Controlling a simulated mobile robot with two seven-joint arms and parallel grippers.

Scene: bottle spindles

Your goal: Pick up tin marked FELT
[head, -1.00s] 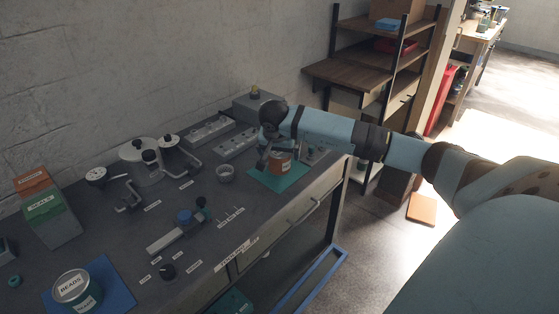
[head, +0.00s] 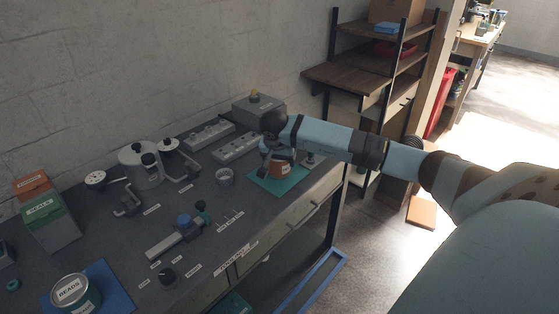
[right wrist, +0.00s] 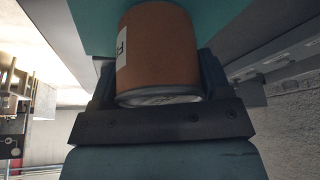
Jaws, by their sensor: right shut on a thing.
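The tin marked FELT (head: 279,169) is an orange-brown cylinder over the teal mat (head: 292,184) at the far right end of the bench. In the right wrist view the tin (right wrist: 158,50) fills the middle, with a white label on its left side showing only its first letters. My right gripper (head: 272,158) is shut on the tin, a finger on either side of it; it also shows in the right wrist view (right wrist: 157,88). I cannot tell whether the tin touches the mat. My left gripper is not in view.
A tin marked BEADS (head: 72,291) stands on a blue mat (head: 112,290) at the front left. A shelf unit (head: 375,60) stands behind the arm.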

